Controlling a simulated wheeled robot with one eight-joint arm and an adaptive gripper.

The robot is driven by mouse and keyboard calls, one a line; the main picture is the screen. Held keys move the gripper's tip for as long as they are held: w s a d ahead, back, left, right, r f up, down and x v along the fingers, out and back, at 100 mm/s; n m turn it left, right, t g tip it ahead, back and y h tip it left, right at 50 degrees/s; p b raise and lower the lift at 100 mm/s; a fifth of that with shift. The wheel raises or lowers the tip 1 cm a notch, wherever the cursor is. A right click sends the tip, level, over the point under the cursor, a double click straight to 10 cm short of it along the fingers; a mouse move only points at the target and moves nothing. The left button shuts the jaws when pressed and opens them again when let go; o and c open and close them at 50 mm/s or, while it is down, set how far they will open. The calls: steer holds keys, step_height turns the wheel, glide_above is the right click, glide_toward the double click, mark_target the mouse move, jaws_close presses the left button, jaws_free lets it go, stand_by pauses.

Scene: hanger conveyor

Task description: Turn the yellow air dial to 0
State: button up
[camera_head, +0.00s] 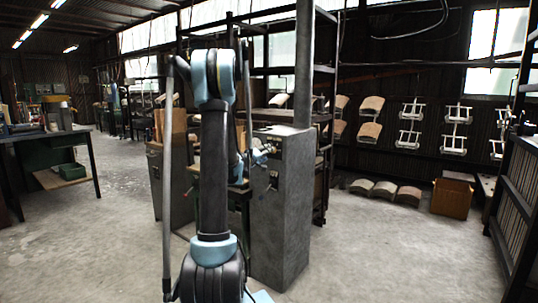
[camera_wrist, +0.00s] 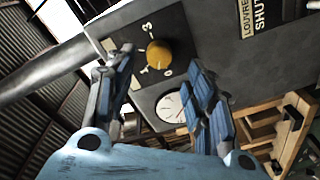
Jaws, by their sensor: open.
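The yellow air dial (camera_wrist: 158,54) is a round knob on a black plate (camera_wrist: 178,23) with white numerals, in the upper middle of the wrist view. A 3 stands above the dial and a 0 below it in that picture. Which numeral the dial points to is too small to tell. My gripper (camera_wrist: 160,60) is open, with its blue and grey fingers on either side of the dial in the picture. Whether they touch it cannot be told. In the head view my gripper (camera_head: 262,156) is by the grey cabinet (camera_head: 283,225), small and partly hidden by my arm; the dial cannot be made out there.
A white gauge (camera_wrist: 172,105) sits just below the dial plate, and a lettered sign (camera_wrist: 268,15) is at the upper right. A tall grey post (camera_head: 304,60) rises from the cabinet. A workbench (camera_head: 55,140) stands left; concrete floor is clear right of the cabinet.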

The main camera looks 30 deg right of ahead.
steer(key=shift+x, duration=2.5)
steer(key=shift+c, duration=0.6)
